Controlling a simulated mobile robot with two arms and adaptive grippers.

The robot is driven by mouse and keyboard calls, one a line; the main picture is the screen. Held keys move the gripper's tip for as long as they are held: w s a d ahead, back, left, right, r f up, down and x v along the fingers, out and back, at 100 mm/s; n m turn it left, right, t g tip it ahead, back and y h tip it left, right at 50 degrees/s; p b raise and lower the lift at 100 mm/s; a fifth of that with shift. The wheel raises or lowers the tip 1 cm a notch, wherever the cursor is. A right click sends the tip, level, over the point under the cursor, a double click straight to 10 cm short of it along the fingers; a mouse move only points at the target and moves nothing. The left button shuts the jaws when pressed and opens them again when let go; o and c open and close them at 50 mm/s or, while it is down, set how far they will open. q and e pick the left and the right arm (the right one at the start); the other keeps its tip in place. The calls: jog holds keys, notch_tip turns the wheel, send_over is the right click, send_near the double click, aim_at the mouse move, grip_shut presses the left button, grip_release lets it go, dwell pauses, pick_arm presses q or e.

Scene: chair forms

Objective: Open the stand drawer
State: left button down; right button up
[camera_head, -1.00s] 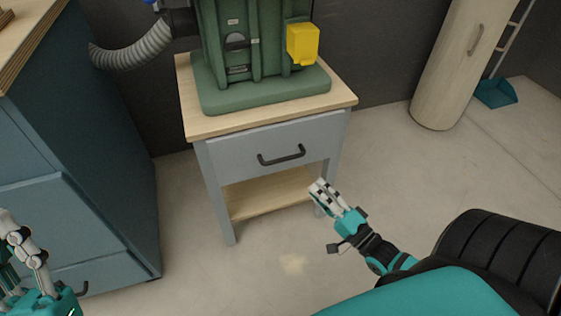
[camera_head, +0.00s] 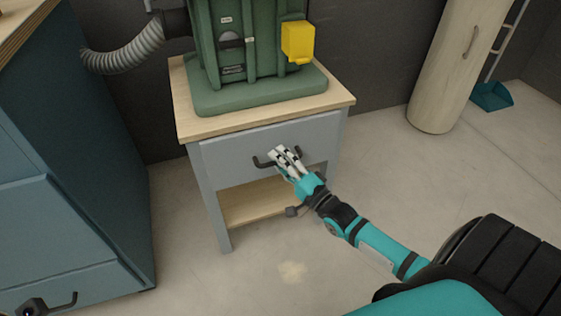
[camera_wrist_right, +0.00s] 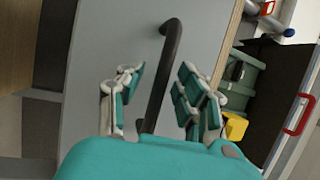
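The stand (camera_head: 190,128) has a light wood top and grey-blue legs. Its grey drawer (camera_head: 232,150) looks shut, flush with the frame. The dark bar handle (camera_head: 260,162) on the drawer front is partly hidden by my right gripper (camera_head: 284,156) in the head view. In the right wrist view the handle (camera_wrist_right: 172,60) runs between the two spread finger sides of my right gripper (camera_wrist_right: 160,88). The fingers are open and not closed on it; whether they touch it I cannot tell. My left gripper does not show now.
A green machine (camera_head: 262,95) with a yellow box (camera_head: 298,42) stands on the stand top. A blue cabinet (camera_head: 75,180) stands to the left, a light wood cylinder (camera_head: 445,70) at the back right. The floor in front is clear.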

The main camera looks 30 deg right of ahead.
grip_shut()
jog(key=shift+s+f, duration=0.1)
jog(key=shift+s, duration=0.05)
dwell(0.4)
